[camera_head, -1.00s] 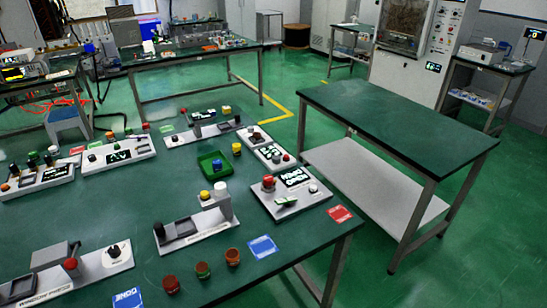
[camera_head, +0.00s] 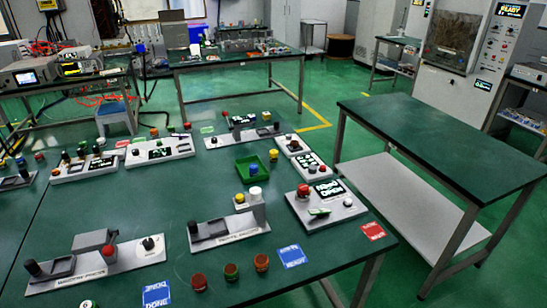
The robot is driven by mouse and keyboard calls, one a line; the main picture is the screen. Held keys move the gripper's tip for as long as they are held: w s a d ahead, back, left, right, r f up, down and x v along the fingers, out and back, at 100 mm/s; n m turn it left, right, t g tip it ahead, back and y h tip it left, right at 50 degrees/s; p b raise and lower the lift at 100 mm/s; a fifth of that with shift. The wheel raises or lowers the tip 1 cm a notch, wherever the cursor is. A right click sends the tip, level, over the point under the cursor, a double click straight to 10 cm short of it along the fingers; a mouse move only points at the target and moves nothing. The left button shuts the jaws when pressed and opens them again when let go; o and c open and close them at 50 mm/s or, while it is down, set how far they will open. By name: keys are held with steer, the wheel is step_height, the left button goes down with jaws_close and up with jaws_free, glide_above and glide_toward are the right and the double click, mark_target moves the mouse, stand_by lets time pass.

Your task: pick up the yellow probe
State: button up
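Several small yellow pieces are in view, and I cannot tell for certain which is the yellow probe. A short yellow cylinder (camera_head: 274,155) stands on the green table just right of the green tray. A yellow piece with some blue (camera_head: 253,168) is in the green tray (camera_head: 243,177). My gripper is not in view.
A control panel (camera_head: 325,203) with a red button is right of the tray. The right-hand table (camera_head: 440,140) is bare.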

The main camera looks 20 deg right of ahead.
steer(key=o, duration=1.2)
